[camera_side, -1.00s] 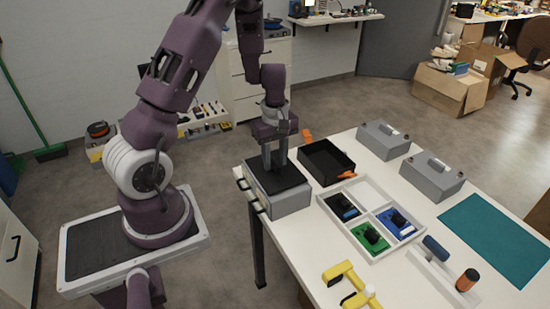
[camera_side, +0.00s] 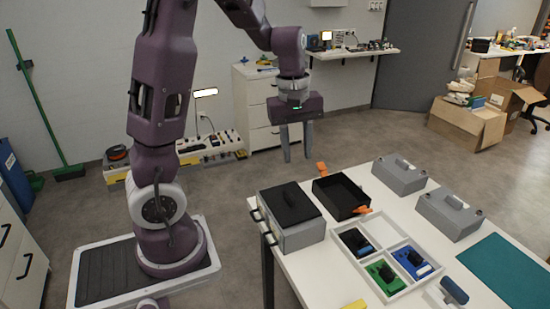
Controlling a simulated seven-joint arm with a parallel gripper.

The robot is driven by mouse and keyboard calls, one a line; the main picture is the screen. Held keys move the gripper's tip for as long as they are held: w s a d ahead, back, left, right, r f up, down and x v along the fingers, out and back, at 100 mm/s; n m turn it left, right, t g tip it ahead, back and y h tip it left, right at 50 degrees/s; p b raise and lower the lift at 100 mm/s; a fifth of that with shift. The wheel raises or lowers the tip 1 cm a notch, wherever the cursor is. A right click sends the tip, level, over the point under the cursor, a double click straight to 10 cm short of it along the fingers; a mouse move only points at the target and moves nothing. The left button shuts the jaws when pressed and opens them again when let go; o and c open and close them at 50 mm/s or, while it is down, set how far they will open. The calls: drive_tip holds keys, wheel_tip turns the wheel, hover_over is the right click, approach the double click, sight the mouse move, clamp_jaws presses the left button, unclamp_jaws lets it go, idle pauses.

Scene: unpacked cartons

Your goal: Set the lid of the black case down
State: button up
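A flat black lid (camera_side: 291,204) with a raised grip along its middle lies on top of a grey box (camera_side: 304,236) at the left end of the white table. Behind and to the right of it stands the black case (camera_side: 356,203), an open-topped black box with orange latches at two of its sides. My gripper (camera_side: 298,158) is above and slightly behind the lid, pointing down. Its two fingers are apart with nothing between them, and it does not touch the lid.
A white divided tray (camera_side: 385,241) holding several small coloured parts lies right of the grey box. Two grey cases with handles (camera_side: 399,176) (camera_side: 450,213) stand at the back right. A teal mat (camera_side: 508,270) lies at the right.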

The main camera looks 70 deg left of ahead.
drive_tip(key=s+d+r+m+t, duration=0.2)
drive_tip(key=s+d+r+m, duration=0.2)
drive_tip(key=s+d+m, duration=0.3)
drive_tip(key=s+d+r+m+t, duration=0.2)
drive_tip(key=s+d+r+m, duration=0.3)
drive_tip(key=s+d+m, duration=0.2)
drive_tip(key=shift+s+d+m+t, duration=0.2)
drive_tip(key=shift+s+m+t, duration=0.2)
drive_tip(key=shift+s+m, duration=0.5)
